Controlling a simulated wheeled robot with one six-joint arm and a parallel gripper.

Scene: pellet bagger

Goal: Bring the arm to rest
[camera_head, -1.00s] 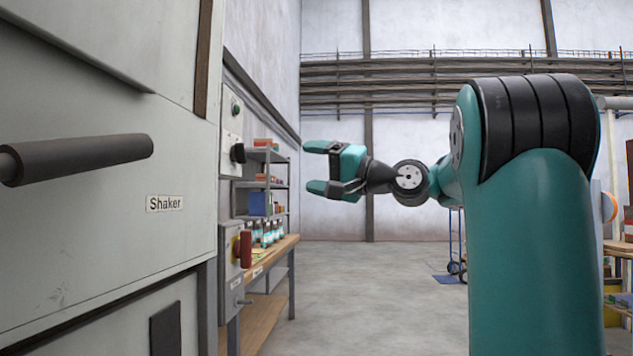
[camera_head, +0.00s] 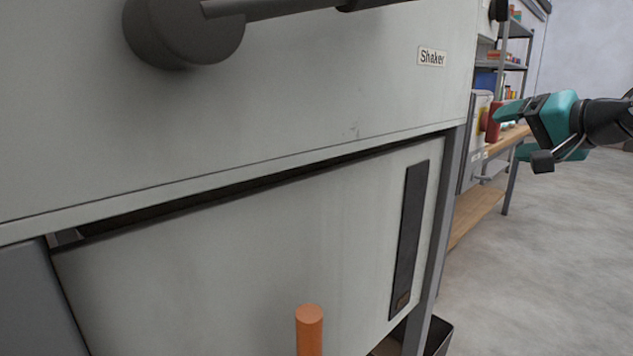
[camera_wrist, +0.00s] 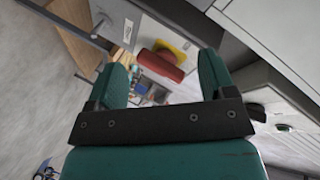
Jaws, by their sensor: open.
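My gripper (camera_head: 517,131) is at the right edge of the head view, with its teal fingers pointing left. It is held in the air, apart from the machine. In the wrist view the two fingers of my gripper (camera_wrist: 163,70) stand wide apart with nothing held between them. A red handle on a yellow plate (camera_wrist: 162,65) shows beyond the gap between the fingers. Most of my arm is outside the head view.
The grey machine with the Shaker label (camera_head: 431,57) fills the left and middle. A dark bar handle (camera_head: 270,9) juts from it. An orange post (camera_head: 309,332) stands in front. A wooden bench (camera_head: 474,215) and shelves (camera_head: 513,66) lie behind. The floor (camera_head: 560,260) at right is clear.

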